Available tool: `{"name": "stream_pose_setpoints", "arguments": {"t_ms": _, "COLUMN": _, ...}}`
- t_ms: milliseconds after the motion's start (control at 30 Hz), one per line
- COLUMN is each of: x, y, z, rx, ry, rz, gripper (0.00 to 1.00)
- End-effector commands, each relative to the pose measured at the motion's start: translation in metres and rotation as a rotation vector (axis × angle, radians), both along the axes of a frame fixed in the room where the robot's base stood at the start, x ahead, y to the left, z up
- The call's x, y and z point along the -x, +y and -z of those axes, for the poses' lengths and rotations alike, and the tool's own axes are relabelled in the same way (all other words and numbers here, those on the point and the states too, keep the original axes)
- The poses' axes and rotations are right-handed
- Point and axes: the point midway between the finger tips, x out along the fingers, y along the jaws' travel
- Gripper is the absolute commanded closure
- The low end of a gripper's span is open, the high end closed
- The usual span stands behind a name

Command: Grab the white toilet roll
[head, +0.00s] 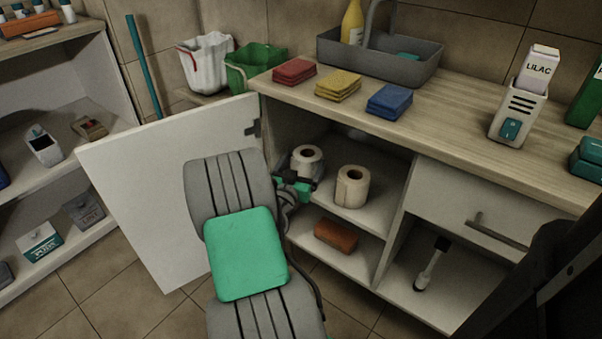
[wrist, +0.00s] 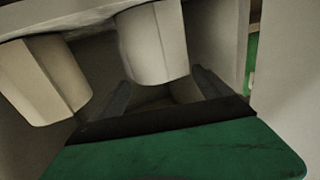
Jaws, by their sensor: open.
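The white toilet roll (head: 307,162) stands upright on the upper shelf of the open cabinet. A creamier, more beige roll (head: 351,188) stands to its right and nearer. In the wrist view, which looks upside down, the white roll (wrist: 154,42) is ahead in the middle and the beige roll (wrist: 42,78) is at the left. My gripper (head: 300,182) is at the white roll's near side, partly covering its lower part. In the wrist view my gripper's fingers (wrist: 160,80) are apart, with the white roll between or just beyond their tips. I cannot tell whether they touch it.
The open white cabinet door (head: 130,165) stands left of my arm. The countertop (head: 440,108) is above the rolls, bearing sponges and a grey caddy (head: 390,62). An orange-brown brick-like block (head: 336,236) lies on the lower shelf. A drawer (head: 480,212) is at the right.

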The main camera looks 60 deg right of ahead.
Motion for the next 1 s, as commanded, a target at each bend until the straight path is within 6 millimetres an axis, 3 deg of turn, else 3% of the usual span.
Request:
{"name": "stream_pose_setpoints", "arguments": {"t_ms": 67, "x": 0.0, "y": 0.0, "z": 0.011, "rx": 0.0, "ry": 0.0, "rz": -0.001, "gripper": 0.11}}
{"name": "stream_pose_setpoints", "arguments": {"t_ms": 233, "x": -0.001, "y": -0.01, "z": 0.011, "rx": -0.001, "ry": -0.001, "rz": 0.002, "gripper": 0.11}}
{"name": "stream_pose_setpoints", "arguments": {"t_ms": 633, "x": -0.007, "y": -0.073, "z": 0.008, "rx": 0.001, "ry": -0.001, "rz": 0.003, "gripper": 0.11}}
{"name": "stream_pose_setpoints", "arguments": {"t_ms": 900, "x": -0.008, "y": -0.078, "z": 0.007, "rx": -0.001, "ry": 0.0, "rz": 0.002, "gripper": 0.11}}
{"name": "stream_pose_setpoints", "arguments": {"t_ms": 1000, "x": -0.008, "y": -0.078, "z": 0.007, "rx": -0.001, "ry": 0.0, "rz": 0.002, "gripper": 0.19}}
